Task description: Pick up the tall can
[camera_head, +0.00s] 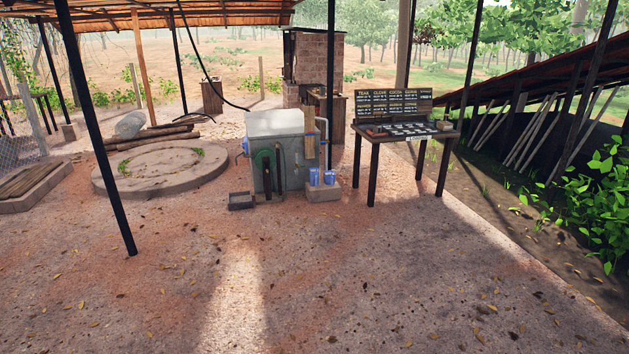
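Two small blue containers stand side by side on a low block at the foot of the grey machine, a left one (314,177) and a right one (330,177). They look can-like, but they are too small for me to tell which is taller. No other thing stands out clearly as a tall can. Neither of my grippers is in view.
The grey machine (288,160) stands mid-scene, with the low block (323,193) at its right. A table (380,138) with a lettered board (394,101) stands further right. A dark post (100,140) rises at left. The foreground dirt floor is clear.

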